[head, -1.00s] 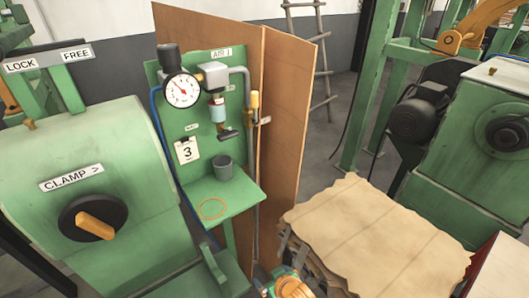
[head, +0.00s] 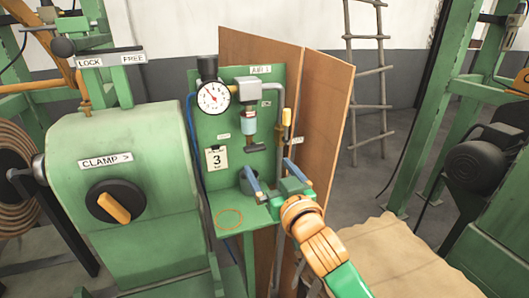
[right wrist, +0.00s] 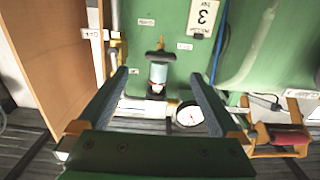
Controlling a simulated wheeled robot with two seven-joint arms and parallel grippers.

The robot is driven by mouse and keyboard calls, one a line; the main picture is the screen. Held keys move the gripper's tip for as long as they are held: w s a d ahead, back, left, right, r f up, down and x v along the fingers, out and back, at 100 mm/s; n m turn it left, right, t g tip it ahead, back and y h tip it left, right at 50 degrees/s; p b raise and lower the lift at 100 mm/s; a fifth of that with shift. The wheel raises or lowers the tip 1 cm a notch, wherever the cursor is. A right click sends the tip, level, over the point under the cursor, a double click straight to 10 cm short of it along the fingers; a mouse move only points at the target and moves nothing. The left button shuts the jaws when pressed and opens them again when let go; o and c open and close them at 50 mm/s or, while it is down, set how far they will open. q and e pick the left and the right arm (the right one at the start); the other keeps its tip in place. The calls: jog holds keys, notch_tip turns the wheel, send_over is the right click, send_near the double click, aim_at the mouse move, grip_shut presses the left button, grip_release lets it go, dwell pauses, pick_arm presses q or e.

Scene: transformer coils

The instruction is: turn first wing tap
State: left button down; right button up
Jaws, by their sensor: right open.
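A small dark wing tap (head: 256,148) sits below the clear bowl (head: 249,124) of the air unit on the green board. In the right wrist view, which is upside down, the wing tap (right wrist: 160,50) shows just above the bowl (right wrist: 158,73). My right gripper (head: 269,171) is open, its two blue fingers apart and empty. In the head view it is below and slightly right of the tap. In the right wrist view the tap lies between the lines of the fingers (right wrist: 158,78), apart from both. My left gripper is not in view.
A pressure gauge (head: 213,98) is at the board's upper left. A pipe with a yellow-handled valve (head: 286,116) and brown panels (head: 325,110) stand at the right. The green CLAMP machine (head: 140,190) is at left.

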aim_at(256, 150)
jog(key=p+x, duration=0.1)
jog(key=x, duration=0.5)
jog(key=shift+w+a+r, duration=0.1)
jog(key=shift+a+r, duration=0.05)
jog(key=shift+w+a, duration=0.15)
jog(key=shift+w, duration=0.05)
jog(key=shift+w+r, duration=0.1)
jog(key=shift+w, duration=0.1)
jog(key=shift+w+f, duration=0.25)
jog(key=shift+w, duration=0.2)
jog(key=shift+s, duration=0.15)
jog(key=c, duration=1.3)
jog(key=shift+r, duration=0.1)
